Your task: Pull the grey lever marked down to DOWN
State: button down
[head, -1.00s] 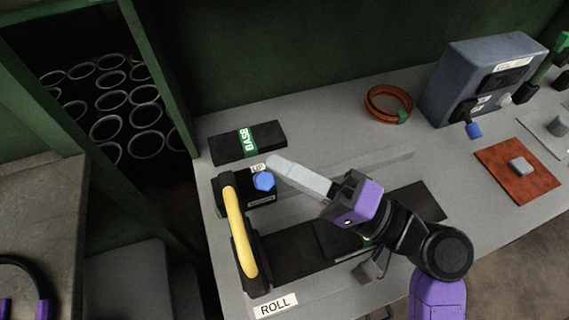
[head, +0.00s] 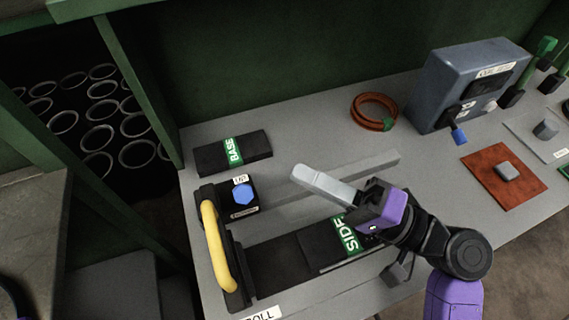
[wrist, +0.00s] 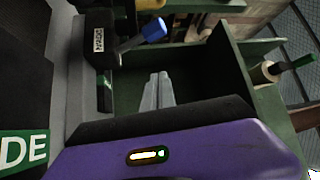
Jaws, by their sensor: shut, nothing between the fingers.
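A small black box (head: 218,193) with a label on its top and another on its front stands at the bench's left end. Its lever shows a blue knob (head: 242,194) in the head view. In the wrist view the black box (wrist: 102,45) has a white label, and a short grey lever stem (wrist: 131,43) slants out to a blue knob (wrist: 154,30). The label reads roughly DOWN. My gripper (head: 299,173) is shut and empty, its pale fingers pointing left, apart from the knob and to its right. The fingertips (wrist: 158,76) lie below the knob in the wrist view.
A yellow handle (head: 216,248) stands in front of the black box. A black BASE piece (head: 202,158) lies behind it, a SIDE piece (head: 311,250) below my gripper. An orange coil (head: 360,100) and a grey-blue machine (head: 447,68) with another blue-ended lever stand farther right.

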jog(key=shift+f+v, duration=0.15)
jog(key=shift+v, duration=0.55)
jog(key=shift+f+v, duration=0.15)
jog(key=shift+v, duration=0.6)
jog(key=shift+w, duration=0.15)
